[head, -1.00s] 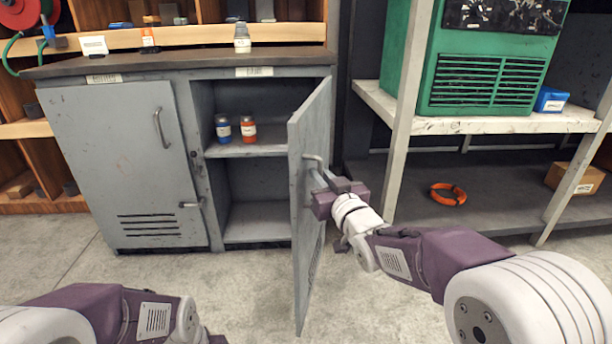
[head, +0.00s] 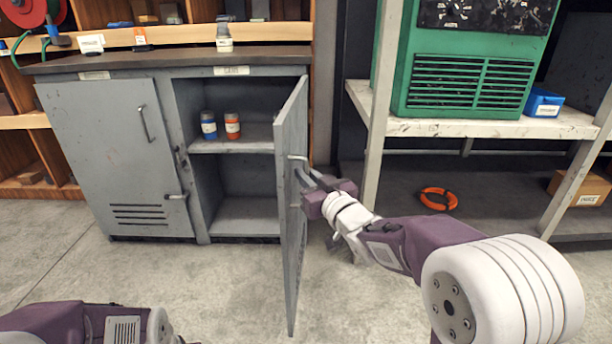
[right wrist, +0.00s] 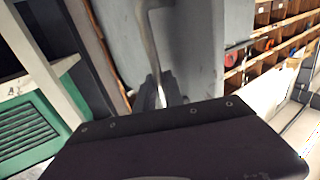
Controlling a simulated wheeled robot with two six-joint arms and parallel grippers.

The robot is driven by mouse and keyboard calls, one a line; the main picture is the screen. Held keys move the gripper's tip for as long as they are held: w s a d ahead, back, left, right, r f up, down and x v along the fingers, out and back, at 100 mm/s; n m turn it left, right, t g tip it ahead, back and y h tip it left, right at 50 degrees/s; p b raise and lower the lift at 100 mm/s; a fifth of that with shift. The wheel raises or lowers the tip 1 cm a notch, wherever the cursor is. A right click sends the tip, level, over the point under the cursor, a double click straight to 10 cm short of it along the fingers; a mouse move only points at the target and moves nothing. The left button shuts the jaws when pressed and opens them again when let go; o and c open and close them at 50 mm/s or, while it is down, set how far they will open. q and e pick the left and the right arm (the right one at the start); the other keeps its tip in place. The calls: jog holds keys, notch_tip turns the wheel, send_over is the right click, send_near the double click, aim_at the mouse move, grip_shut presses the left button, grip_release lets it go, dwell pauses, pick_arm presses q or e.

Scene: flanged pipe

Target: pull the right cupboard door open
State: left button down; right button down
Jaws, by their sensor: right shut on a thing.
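The right cupboard door (head: 291,215) stands swung wide open, nearly edge-on to me in the head view. Its bar handle (head: 297,158) is on the door's right-hand face. My right gripper (head: 308,180) is at this handle, shut on it. In the right wrist view the handle (right wrist: 147,45) runs down to the jaws, whose tips are partly hidden by the gripper body. The grey cupboard (head: 182,72) shows its open right compartment. Of my left arm only a part shows at the bottom left; its gripper is out of view.
A blue-labelled jar (head: 208,126) and an orange jar (head: 232,125) stand on the inner shelf. The left cupboard door (head: 110,150) is closed. A rack with a green machine (head: 470,85) stands to the right, an orange ring (head: 438,198) on its lower shelf. Floor in front is clear.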

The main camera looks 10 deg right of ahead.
jog(key=c, duration=1.8)
grip_release()
jog(key=shift+d+r, duration=0.1)
jog(key=shift+r, duration=0.2)
jog(key=o, duration=0.3)
jog(key=shift+w+f, duration=0.1)
jog(key=shift+o, duration=0.2)
jog(key=shift+f, duration=0.1)
jog(key=p+v, duration=0.3)
jog(key=v, duration=0.6)
jog(key=shift+b, duration=0.35)
